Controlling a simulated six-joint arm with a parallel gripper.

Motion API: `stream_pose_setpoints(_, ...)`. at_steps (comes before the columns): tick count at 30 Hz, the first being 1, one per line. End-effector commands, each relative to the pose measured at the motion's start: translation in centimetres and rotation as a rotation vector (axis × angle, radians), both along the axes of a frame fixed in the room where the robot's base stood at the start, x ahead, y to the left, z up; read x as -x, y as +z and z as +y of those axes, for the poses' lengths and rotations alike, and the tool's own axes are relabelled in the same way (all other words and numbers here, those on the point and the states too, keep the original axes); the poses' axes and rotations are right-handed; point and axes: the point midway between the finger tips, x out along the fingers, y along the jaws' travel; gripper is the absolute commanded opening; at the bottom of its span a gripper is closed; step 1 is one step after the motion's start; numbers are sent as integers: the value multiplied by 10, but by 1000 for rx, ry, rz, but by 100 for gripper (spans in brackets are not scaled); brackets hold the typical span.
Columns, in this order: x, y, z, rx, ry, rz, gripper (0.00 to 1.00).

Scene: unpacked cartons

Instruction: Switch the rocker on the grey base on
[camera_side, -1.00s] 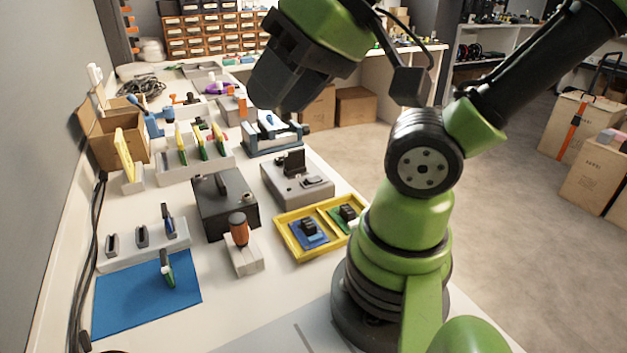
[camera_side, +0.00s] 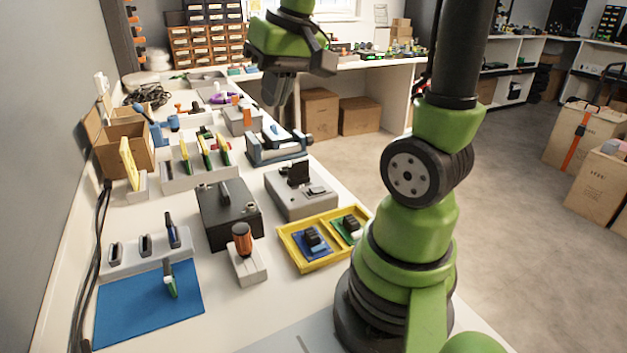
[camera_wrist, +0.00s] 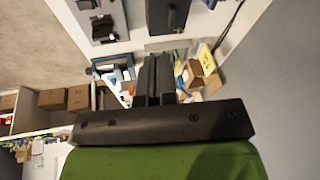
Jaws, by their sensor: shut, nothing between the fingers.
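The grey base (camera_side: 288,203) sits near the right edge of the bench, behind the yellow tray. The grey base also shows at the top left of the wrist view (camera_wrist: 88,22). My gripper (camera_side: 274,102) hangs above the far part of the bench, beyond the grey base and apart from it. In the wrist view my gripper (camera_wrist: 155,62) has its fingers together with nothing between them.
A black box (camera_side: 230,222) with a lever stands left of the grey base. The yellow tray (camera_side: 281,236) holds two small switch blocks. A blue-grey vise-like fixture (camera_side: 278,150) and a rack of yellow and green tools (camera_side: 205,172) stand behind. An orange-handled piece (camera_side: 243,240) is in front.

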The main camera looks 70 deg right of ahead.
Motion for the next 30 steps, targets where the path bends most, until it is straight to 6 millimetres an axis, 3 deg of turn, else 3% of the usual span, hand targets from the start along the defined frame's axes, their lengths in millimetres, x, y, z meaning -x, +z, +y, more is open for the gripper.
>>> stream_pose_setpoints(1, -3, -10, -20, -13, -36, 42, 0)
stream_pose_setpoints(6, 1, -42, -78, -55, -109, 145, 0)
stream_pose_setpoints(12, 17, -75, -125, -111, -165, 217, 0)
stream_pose_setpoints(18, 27, -89, -141, -138, -184, 243, 0)
stream_pose_setpoints(30, 27, -92, -142, -138, -184, 243, 0)
